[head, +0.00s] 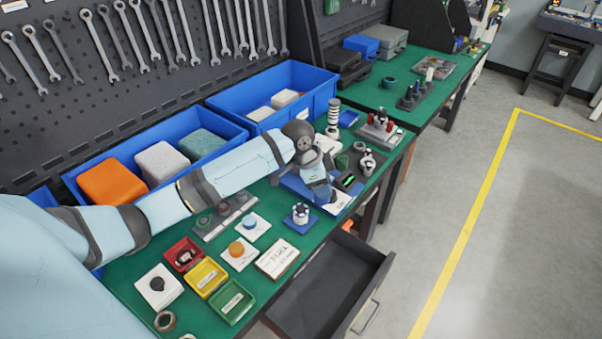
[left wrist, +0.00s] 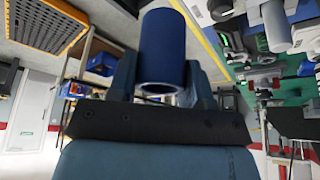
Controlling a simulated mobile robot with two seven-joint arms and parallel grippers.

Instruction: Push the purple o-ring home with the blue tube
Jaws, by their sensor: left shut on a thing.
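The blue tube (left wrist: 164,48) stands out between the two fingers of my left gripper (left wrist: 162,80) in the left wrist view. The fingers press on it from both sides, and its open round end faces the camera. In the head view my left gripper (head: 322,192) points down over the blue mat in the middle of the bench. I cannot make out the tube there. A small blue block with a white and dark cylinder (head: 300,213) stands just left of the gripper. I cannot make out the purple o-ring in either view. My right gripper is not in view.
White plates with an orange piece (head: 237,249) and a blue piece (head: 250,223) lie nearer. Red, yellow (head: 206,277) and green trays stand at the front left. An open drawer (head: 335,290) juts out in front. Blue bins (head: 270,92) line the back.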

